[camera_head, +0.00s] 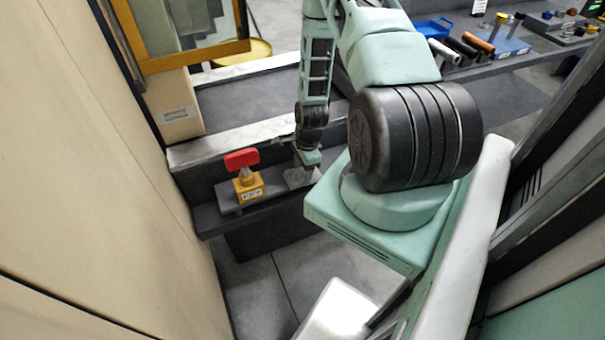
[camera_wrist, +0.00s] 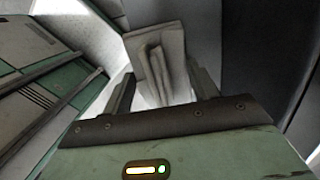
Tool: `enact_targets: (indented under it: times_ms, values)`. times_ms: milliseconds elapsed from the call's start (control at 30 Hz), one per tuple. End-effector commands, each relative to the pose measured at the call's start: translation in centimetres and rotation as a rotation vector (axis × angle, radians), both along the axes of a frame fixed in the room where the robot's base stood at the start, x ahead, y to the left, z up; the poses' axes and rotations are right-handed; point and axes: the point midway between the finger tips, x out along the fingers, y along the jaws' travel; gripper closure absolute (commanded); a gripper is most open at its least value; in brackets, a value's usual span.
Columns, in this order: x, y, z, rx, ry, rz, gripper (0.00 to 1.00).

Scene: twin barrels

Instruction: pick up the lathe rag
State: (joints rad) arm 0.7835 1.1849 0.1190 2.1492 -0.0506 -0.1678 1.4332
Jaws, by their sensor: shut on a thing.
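The lathe rag (camera_wrist: 155,50) is a grey, folded cloth standing up between my fingers in the wrist view. My gripper (camera_wrist: 164,82) is shut on it, with one dark finger on each side. In the head view the gripper (camera_head: 306,163) points down at the low dark ledge, with the grey rag (camera_head: 301,178) just below it. I cannot tell whether the rag still touches the ledge.
A yellow block with a red top (camera_head: 243,175) stands on the ledge to the left of my gripper. A beige panel (camera_head: 105,160) closes off the left side. A blue tray (camera_head: 434,28) and several cylinders are on the bench at the back right.

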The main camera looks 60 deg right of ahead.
Motion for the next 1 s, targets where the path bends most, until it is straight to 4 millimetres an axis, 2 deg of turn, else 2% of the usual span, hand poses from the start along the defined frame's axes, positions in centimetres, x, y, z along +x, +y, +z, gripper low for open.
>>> enact_targets:
  times_ms: [333, 467, 800, 1000]
  values:
    - [0.1, -0.1, 1.0, -0.001, -0.002, -0.001, 0.68]
    - [0.1, -0.1, 2.7, -0.002, -0.002, 0.000, 0.68]
    - [0.1, -0.1, 8.2, -0.002, -0.002, 0.000, 0.68]
    - [0.0, 0.0, 9.8, -0.001, -0.001, 0.000, 0.68]
